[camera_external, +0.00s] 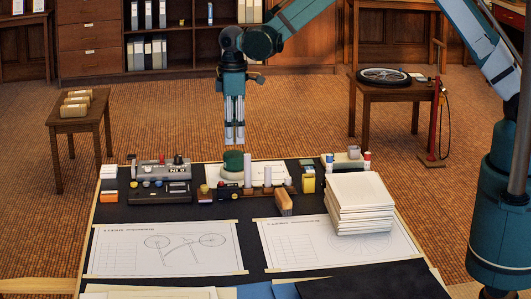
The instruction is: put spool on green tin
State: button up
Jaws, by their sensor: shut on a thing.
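My gripper (234,141) points straight down over the back part of the drafting board, its fingers close together. What its fingertips hold is too small to make out clearly; the spool does not show distinctly. A dark green round tin (233,160) stands right below the fingertips, with a pale band at its foot. Whether the fingertips or the held thing touch the tin cannot be told from this view.
Pale upright cylinders (268,176) stand close to the right of the tin. A grey device (160,169) lies to the left. A tall paper stack (359,204) stands at the right. Drawings (165,248) cover the front of the board.

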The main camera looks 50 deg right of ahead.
jog(key=shift+f, duration=1.85)
jog(key=shift+f, duration=0.1)
jog(key=o, duration=1)
jog(key=shift+b, duration=0.3)
notch_tip(320, 180, up, 12)
jog(key=shift+r+p, duration=0.1)
jog(key=shift+p, duration=0.6)
